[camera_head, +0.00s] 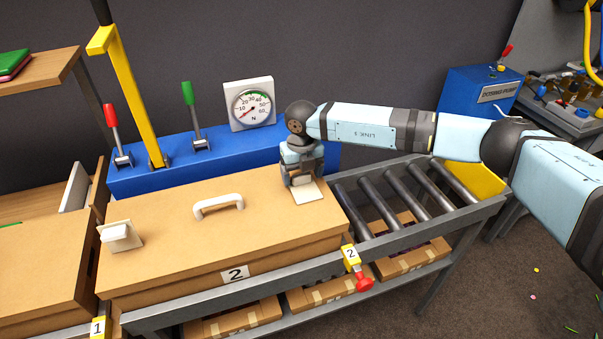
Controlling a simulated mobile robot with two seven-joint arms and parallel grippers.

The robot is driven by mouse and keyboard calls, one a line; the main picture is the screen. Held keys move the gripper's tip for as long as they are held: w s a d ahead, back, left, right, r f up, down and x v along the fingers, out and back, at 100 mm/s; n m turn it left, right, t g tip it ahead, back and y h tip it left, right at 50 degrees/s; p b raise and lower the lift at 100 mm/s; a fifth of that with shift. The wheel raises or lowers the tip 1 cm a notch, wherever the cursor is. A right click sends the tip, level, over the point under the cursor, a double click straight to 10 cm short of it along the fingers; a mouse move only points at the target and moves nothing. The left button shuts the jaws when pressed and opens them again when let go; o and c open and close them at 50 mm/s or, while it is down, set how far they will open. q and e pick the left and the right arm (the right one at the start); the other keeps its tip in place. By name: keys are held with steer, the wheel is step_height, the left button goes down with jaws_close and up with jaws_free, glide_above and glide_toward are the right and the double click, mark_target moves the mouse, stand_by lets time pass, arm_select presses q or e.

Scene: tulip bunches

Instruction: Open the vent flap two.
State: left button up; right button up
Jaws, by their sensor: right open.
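A wooden box lid (185,260) with a "2" label (236,273) on its front lies in the middle. It carries a curved white handle (218,203) and a white block on a plate (120,236) near its left end. My right gripper (303,182) points down over the lid's right end, open. A pale plate (308,193) lies at its fingertips and is partly hidden; whether they touch cannot be told. I cannot tell which part is vent flap two. My left gripper is out of view.
A blue console (150,182) behind the box bears a red lever (115,130), a green lever (192,110) and a gauge (249,103). A tall yellow post (130,85) rises there. Metal rollers (400,190) lie right of the box. A red knob (363,283) hangs in front.

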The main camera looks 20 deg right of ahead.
steer(key=shift+f, duration=0.45)
steer(key=shift+c, duration=0.3)
